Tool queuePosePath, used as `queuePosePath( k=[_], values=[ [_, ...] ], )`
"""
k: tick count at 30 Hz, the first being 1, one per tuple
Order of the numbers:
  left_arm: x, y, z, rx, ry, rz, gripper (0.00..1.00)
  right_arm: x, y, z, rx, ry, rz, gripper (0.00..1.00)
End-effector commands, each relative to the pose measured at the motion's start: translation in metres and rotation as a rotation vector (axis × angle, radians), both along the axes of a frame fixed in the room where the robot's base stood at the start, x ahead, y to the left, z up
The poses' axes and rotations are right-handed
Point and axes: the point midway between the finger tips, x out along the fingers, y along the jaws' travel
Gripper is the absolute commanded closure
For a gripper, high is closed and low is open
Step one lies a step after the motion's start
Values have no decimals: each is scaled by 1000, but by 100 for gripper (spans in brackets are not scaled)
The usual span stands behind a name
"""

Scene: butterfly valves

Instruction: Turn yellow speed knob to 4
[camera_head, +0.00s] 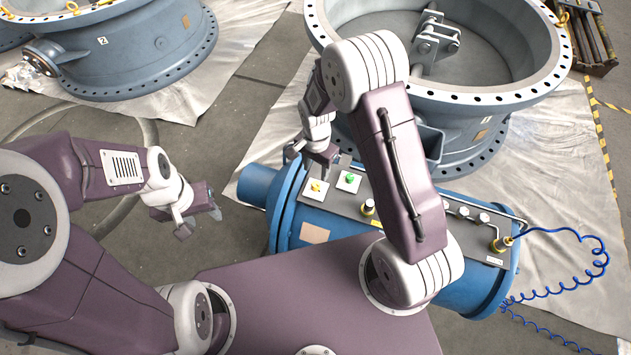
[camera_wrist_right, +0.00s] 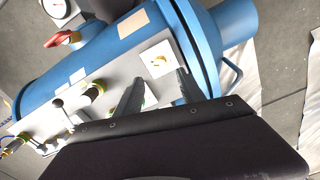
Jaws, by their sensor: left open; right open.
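The yellow speed knob (camera_head: 316,186) sits on a square white plate at the left end of the blue cylinder's control panel. It also shows in the right wrist view (camera_wrist_right: 159,59), just beyond the fingertips. My right gripper (camera_head: 313,158) is open and empty above the panel, apart from the knob. In the wrist view its two fingers (camera_wrist_right: 159,77) point toward the knob's plate, one on either side of it. The number the knob points to is too small to read. My left gripper (camera_head: 196,222) is open and empty over the floor, left of the cylinder.
A green knob (camera_head: 350,178) on a white plate sits right of the yellow one. A red handle (camera_wrist_right: 66,39) and a gauge (camera_wrist_right: 58,7) show in the wrist view. A large valve ring (camera_head: 480,100) stands behind the blue cylinder (camera_head: 288,222). A coiled blue hose (camera_head: 602,255) lies right.

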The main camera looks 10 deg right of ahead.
Motion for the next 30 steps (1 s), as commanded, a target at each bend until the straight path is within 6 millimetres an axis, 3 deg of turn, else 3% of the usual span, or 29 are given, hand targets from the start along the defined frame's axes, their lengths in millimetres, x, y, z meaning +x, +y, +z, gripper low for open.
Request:
queuePosePath(
  k=[6, 12, 22, 23, 27, 30],
  values=[
    [0, 0, -5, 0, 0, 0, 54, -2, 0, -47, -1, 6, 0, 54],
    [0, 0, -7, 0, 0, 0, 54, -1, 0, -77, -1, 2, 0, 54],
    [0, 0, -8, 0, 0, 0, 54, 0, 0, -83, 0, 1, 0, 54],
    [0, 0, -8, 0, 0, 0, 54, 0, 0, -83, 0, 1, 0, 59],
    [0, 0, -8, 0, 0, 0, 54, 0, 0, -83, 0, 1, 0, 98],
    [0, 0, -8, 0, 0, 0, 54, 0, 0, -83, 0, 1, 0, 100]
  ],
)
